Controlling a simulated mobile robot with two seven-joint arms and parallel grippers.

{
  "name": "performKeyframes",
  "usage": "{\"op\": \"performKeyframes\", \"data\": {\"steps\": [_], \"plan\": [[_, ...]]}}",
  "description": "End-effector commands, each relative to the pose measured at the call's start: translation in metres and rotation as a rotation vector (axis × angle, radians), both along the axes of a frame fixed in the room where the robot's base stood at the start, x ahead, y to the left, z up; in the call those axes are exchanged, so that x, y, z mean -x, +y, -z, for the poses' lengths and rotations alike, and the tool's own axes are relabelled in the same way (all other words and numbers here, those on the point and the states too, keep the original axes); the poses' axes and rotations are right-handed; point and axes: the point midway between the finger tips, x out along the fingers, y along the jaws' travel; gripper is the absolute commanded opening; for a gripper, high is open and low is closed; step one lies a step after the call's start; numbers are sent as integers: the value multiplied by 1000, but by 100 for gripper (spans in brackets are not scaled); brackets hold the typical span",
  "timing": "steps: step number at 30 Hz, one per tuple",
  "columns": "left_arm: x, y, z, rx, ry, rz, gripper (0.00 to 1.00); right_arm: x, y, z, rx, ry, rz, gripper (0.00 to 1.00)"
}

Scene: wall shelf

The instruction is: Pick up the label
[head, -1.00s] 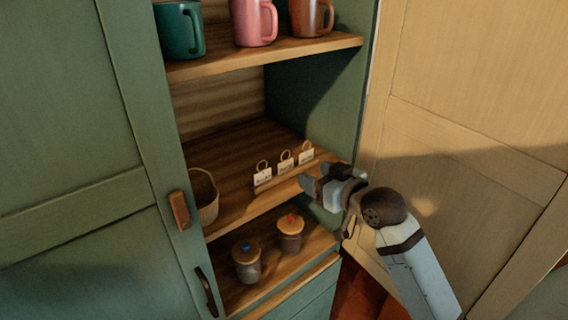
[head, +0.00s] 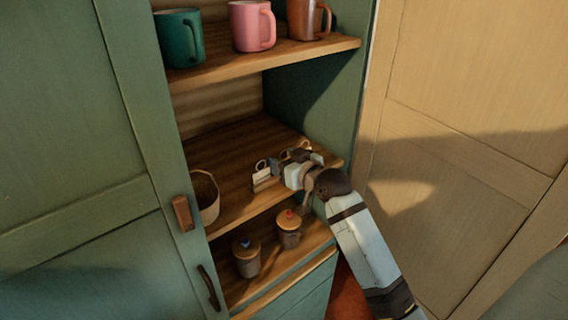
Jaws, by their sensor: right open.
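Small cream labels with ring loops stand in a row on the middle shelf. The leftmost label (head: 262,177) shows clearly, with its ring above it. The other labels are mostly hidden behind my right gripper (head: 278,168); a ring shows above it. My right gripper is open, with its fingertips over the label row just right of the leftmost label. I cannot tell whether it touches a label. My left gripper is not in view.
A woven basket (head: 206,196) stands left on the middle shelf. Two lidded jars (head: 246,262) (head: 289,234) stand on the shelf below. Green, pink and brown mugs (head: 180,40) (head: 250,28) (head: 305,18) are on the top shelf (head: 270,60). A green door (head: 70,130) is at left, a tan door (head: 470,90) at right.

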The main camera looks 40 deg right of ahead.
Motion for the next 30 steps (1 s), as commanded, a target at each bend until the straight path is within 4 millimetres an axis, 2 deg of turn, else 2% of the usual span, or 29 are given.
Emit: {"op": "performKeyframes", "data": {"steps": [2,6,15,19,30], "plan": [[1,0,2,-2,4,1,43,0,0,0,0,0,0,57],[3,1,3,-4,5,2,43,0,0,0,0,0,0,28],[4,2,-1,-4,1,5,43,0,0,0,0,0,0,28],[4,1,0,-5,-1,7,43,0,0,-9,2,-4,0,28],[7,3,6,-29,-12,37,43,0,-1,-78,3,-4,2,28]]}}
